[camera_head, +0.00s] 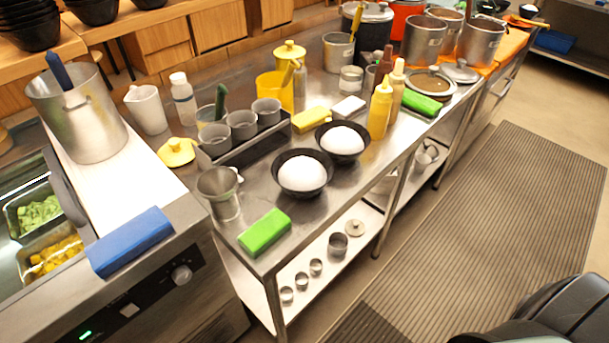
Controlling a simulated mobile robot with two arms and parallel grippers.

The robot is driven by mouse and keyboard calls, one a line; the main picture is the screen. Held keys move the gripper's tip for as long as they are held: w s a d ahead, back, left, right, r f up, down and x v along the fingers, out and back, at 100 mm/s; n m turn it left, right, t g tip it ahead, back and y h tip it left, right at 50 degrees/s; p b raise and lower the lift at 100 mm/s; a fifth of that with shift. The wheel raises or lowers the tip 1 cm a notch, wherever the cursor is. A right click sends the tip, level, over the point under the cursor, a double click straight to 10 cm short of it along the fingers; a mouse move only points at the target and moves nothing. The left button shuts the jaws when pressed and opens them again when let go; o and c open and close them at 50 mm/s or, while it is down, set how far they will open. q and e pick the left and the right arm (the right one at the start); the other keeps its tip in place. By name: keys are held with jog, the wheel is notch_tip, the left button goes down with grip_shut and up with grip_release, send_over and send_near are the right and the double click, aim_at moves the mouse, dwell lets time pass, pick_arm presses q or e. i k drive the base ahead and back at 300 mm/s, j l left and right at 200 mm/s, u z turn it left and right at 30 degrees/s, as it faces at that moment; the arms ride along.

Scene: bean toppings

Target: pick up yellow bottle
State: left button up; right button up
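The yellow bottle (379,110) stands upright on the steel table, with a pointed nozzle on top. It is just right of the rear bowl of white rice (342,140). A tan-yellow bottle (397,85) stands right behind it, and a dark brown bottle (384,66) is farther back. Neither of my grippers shows in the head view. Only dark rounded parts, which look like my own body, show at the lower right.
A front bowl of rice (303,173) and a green block (264,232) lie toward the near table end. A second green block (421,103) is right of the bottles. Large pots (424,40) stand at the back. The striped floor mat (500,220) is clear.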

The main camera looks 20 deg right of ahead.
aim_at(382, 102)
jog(key=k+l, duration=0.1)
jog(key=l, duration=0.25)
jog(key=k+l, duration=0.1)
jog(key=l, duration=0.25)
jog(key=k+l, duration=0.1)
jog(key=l, duration=0.3)
jog(key=k+l, duration=0.1)
jog(key=l, duration=0.25)
jog(key=k+l+u, duration=0.1)
jog(key=l, duration=0.25)
